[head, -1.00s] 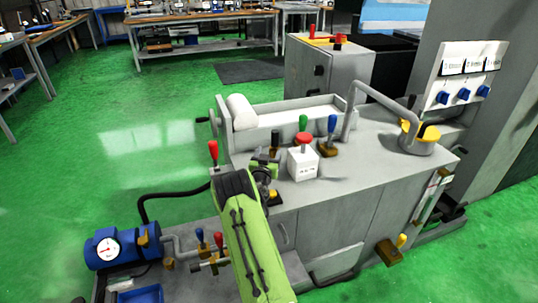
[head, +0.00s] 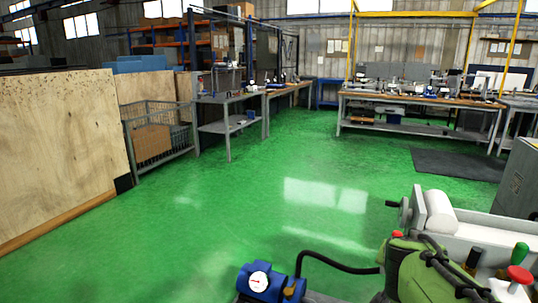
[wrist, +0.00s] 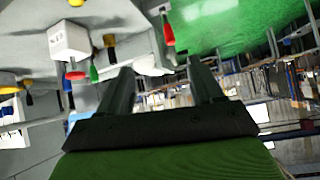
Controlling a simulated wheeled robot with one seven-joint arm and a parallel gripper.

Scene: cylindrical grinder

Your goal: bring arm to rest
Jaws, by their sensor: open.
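My gripper (wrist: 160,92) shows in the wrist view with its two dark fingers apart and nothing between them. The wrist picture is turned nearly upside down. The grinder (head: 475,235) stands at the lower right of the head view, with its white roller (head: 437,215). My green arm covers part of it, and my fingertips are hidden in the head view. In the wrist view a white box with a red button (wrist: 70,42) and several coloured levers lie left of the fingers. I cannot tell how far the fingers are from the machine.
A blue motor with a gauge (head: 262,283) and a black hose (head: 338,263) are at the bottom. Wooden panels (head: 60,150) and a wire cage (head: 160,135) stand at left. Workbenches (head: 420,110) line the back. The green floor (head: 250,195) between is clear.

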